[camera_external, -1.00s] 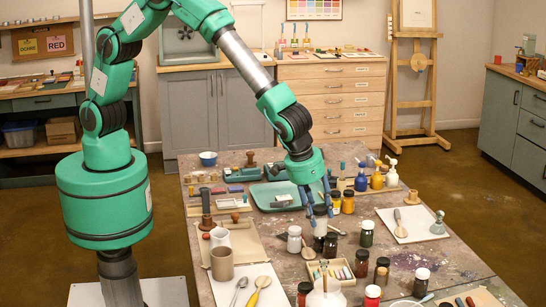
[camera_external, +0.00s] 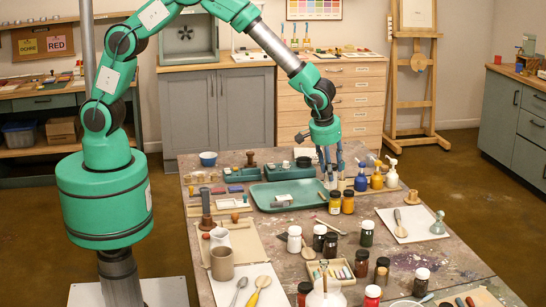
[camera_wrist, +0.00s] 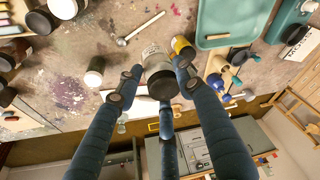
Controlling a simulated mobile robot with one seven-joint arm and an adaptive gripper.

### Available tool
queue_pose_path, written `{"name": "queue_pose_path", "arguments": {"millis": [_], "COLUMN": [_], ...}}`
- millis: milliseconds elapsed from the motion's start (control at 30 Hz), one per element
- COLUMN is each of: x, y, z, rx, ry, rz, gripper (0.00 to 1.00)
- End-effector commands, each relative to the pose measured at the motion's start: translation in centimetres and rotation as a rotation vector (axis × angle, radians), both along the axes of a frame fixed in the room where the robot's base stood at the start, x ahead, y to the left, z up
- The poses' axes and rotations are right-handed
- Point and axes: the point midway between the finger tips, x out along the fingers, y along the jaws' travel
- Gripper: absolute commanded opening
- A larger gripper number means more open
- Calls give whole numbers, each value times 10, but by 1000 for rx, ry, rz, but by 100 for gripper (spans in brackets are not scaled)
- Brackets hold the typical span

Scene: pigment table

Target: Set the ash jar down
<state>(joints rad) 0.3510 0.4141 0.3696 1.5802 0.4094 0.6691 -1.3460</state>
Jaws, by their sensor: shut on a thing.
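My gripper (camera_external: 331,180) is raised over the worktable (camera_external: 385,235), near the right end of the green tray. Its blue fingers are closed around the ash jar, a pale grey jar with a black lid. The ash jar (camera_wrist: 156,62) shows clearly in the wrist view, with the fingers (camera_wrist: 158,84) around its lid end. In the external view the fingers mostly hide it, and I cannot tell whether its base touches anything.
Two ochre jars (camera_external: 348,204) stand just in front of the gripper. Pump bottles (camera_external: 377,180) stand to the right, and the green tray (camera_external: 262,201) lies to the left. Several lidded jars (camera_external: 366,233) stand nearer the camera. A small tool (camera_external: 332,227) lies among them.

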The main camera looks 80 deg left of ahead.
Motion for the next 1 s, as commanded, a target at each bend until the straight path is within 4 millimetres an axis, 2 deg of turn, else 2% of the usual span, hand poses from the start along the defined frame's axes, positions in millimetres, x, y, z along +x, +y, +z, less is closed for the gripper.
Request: {"name": "queue_pose_path", "arguments": {"millis": [33, 100, 467, 767, 1000], "x": [5, 10, 21, 13, -5], "y": [21, 47, 179, 290, 376], "z": [0, 0, 0, 0, 0], "rx": [0, -1, -2, -3, -4], "ry": [0, 0, 3, 4, 5], "rz": [34, 78, 297, 482, 628], "gripper": [4, 4, 4, 4, 4]}}
